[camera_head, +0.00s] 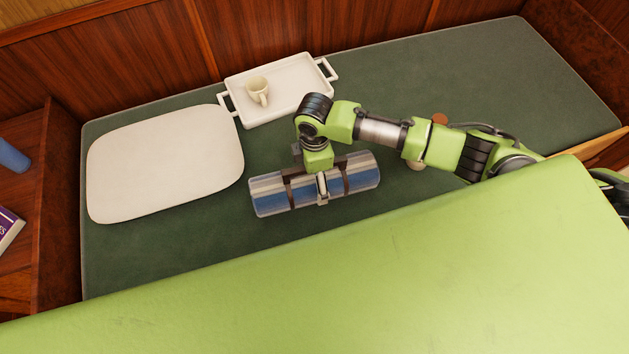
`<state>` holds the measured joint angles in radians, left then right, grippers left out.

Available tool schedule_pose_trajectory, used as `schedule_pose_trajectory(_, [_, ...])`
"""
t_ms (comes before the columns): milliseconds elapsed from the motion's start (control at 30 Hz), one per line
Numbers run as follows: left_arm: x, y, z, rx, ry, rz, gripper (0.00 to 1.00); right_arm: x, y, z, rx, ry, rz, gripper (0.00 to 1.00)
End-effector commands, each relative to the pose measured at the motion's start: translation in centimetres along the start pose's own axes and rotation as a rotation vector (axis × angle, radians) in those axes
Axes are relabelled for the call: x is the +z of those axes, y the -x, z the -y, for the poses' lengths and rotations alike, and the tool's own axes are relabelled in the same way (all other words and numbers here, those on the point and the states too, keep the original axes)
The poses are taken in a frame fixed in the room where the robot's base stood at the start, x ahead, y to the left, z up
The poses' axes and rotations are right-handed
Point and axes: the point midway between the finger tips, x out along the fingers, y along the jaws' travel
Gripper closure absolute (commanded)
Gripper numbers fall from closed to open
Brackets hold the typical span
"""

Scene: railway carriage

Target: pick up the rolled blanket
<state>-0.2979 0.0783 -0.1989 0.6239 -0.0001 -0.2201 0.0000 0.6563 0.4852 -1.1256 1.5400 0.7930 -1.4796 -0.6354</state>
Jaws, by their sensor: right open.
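The rolled blanket (268,197) lies on the green berth (440,92), near its front edge. It is striped blue, grey and white, with two dark straps around it. My right gripper (322,190) is directly over the middle of the roll, pointing down between the straps. Its jaws are open, with one finger showing in front of the roll; the far finger is hidden. My right arm comes in from the right across the berth. My left gripper is out of view.
A white pillow (165,163) lies to the left of the roll. Behind it, a white tray (305,88) with handles holds a cream mug (258,91). A small round cream thing (417,165) and a brown one (439,118) are partly hidden by my arm. Wooden walls bound the berth.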

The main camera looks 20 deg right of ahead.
Motion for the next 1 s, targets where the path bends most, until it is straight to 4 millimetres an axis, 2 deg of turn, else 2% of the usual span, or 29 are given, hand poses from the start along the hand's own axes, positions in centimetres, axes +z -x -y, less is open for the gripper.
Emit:
schedule_pose_trajectory(200, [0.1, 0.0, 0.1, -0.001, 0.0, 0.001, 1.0, 0.0, -0.1, 0.0, 0.001, 0.0, -0.001, 0.08])
schedule_pose_trajectory(400, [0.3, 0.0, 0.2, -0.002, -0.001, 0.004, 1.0, 0.0, 0.0, 0.0, 0.001, 0.0, -0.001, 0.6])
schedule_pose_trajectory(467, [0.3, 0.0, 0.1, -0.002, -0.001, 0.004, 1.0, -0.1, 0.1, -0.1, 0.003, 0.0, -0.002, 0.72])
schedule_pose_trajectory(767, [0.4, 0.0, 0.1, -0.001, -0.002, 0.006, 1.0, -0.1, 0.3, -0.1, 0.003, -0.001, -0.002, 0.72])
schedule_pose_trajectory(1000, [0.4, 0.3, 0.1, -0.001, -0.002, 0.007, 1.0, -0.1, 2.7, -0.3, 0.006, -0.001, -0.005, 0.72])
